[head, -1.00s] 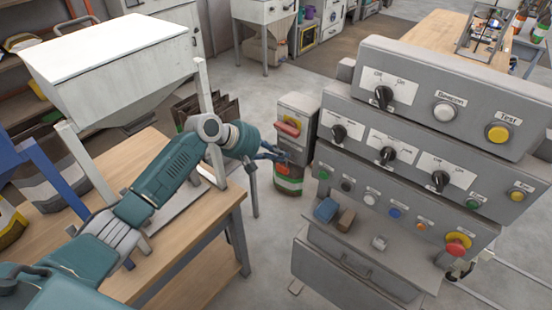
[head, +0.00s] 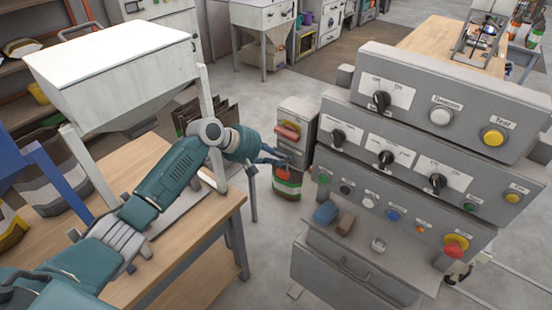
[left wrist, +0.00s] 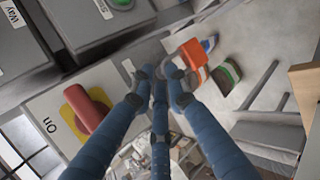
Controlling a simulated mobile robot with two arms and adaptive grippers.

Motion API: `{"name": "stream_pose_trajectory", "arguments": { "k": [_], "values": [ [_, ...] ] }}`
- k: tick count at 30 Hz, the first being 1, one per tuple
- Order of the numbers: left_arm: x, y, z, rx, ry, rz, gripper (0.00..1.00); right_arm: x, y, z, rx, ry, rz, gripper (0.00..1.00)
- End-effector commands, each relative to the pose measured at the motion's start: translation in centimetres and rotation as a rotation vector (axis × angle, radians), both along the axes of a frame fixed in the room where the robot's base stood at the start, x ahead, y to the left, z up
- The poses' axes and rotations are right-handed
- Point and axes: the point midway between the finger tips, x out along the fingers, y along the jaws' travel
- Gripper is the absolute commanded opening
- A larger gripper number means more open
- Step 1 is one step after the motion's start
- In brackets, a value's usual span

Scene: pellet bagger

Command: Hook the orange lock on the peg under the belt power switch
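The belt power switch (head: 288,131) is a red handle on a yellow plate, on a grey box left of the main panel. In the left wrist view the red handle (left wrist: 86,108) lies left of my fingers, beside an "On" label. The orange lock (left wrist: 198,52) is just beyond my left fingertips, with its grey shackle between them; in the head view it is a small orange patch (head: 283,173). My left gripper (head: 284,158) is closed around the shackle, close to the lower part of the switch box. I cannot clearly make out the peg. My right gripper is not in view.
The grey control panel (head: 420,140) with knobs and buttons stands right of the switch box. A wooden table (head: 215,225) and a white hopper (head: 110,55) are at left.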

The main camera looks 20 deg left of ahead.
Motion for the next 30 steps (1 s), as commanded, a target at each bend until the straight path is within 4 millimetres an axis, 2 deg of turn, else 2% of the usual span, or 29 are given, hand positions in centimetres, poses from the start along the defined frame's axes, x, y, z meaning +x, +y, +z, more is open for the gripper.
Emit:
{"name": "stream_pose_trajectory", "arguments": {
  "k": [1,5,18,23,30],
  "values": [
    [0.0,-0.4,-0.6,0.002,0.000,-0.003,0.30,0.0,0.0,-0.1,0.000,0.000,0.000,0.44],
    [-0.1,-0.4,-0.7,0.003,0.001,-0.003,0.30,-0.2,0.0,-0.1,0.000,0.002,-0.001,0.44],
    [-0.2,0.0,0.4,-0.003,-0.008,-0.001,0.30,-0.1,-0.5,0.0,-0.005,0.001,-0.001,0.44],
    [-1.8,1.6,2.0,0.000,-0.007,-0.001,0.30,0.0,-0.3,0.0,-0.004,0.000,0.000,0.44],
    [-5.0,4.5,4.9,0.005,0.001,-0.002,0.30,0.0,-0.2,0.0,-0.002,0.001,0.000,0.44]
  ]
}}
